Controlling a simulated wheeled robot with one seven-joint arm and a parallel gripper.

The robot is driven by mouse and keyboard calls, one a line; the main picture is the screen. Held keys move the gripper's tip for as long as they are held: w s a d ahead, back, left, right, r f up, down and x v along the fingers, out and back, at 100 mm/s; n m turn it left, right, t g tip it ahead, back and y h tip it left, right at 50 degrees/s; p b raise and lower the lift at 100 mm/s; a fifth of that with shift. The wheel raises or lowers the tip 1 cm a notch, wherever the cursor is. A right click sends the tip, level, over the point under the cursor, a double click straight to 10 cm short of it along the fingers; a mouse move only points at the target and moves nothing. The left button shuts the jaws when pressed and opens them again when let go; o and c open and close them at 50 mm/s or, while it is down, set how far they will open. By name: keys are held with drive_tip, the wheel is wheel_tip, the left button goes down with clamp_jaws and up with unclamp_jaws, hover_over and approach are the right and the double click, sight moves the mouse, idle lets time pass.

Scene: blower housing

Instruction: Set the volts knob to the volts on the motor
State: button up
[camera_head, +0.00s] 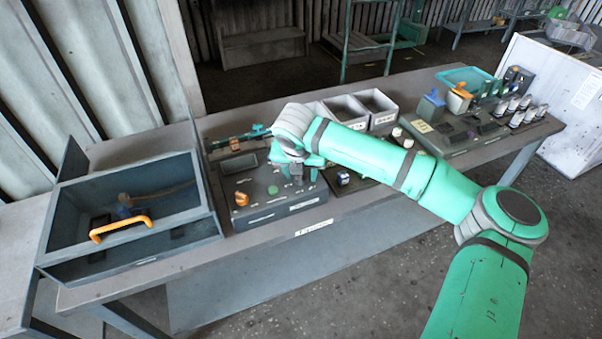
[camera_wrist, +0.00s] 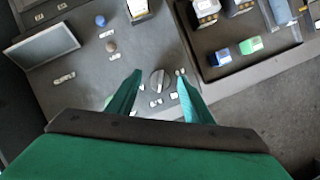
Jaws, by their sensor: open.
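A grey round knob (camera_wrist: 157,82) with a raised bar stands on the dark control panel (camera_wrist: 75,90) in the wrist view. Small white labels lie around it, too blurred to read. My gripper (camera_wrist: 158,75) is open, with one green finger on each side of the knob; I cannot tell whether either touches it. In the head view my gripper (camera_head: 298,172) points down over the right part of the control box (camera_head: 262,213) and hides the knob. I cannot tell which thing is the motor, and no voltage is readable.
An orange knob (camera_head: 241,199) and a green button (camera_head: 273,190) sit left of my gripper. A tray with blue (camera_wrist: 220,57) and green (camera_wrist: 251,45) parts lies right of the panel. An open grey bin (camera_head: 130,262) stands left; grey boxes (camera_head: 378,118) stand behind my arm.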

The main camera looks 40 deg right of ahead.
drive_tip(key=v, duration=1)
drive_tip(key=shift+s+r, duration=0.2)
drive_tip(key=shift+w+a, duration=0.1)
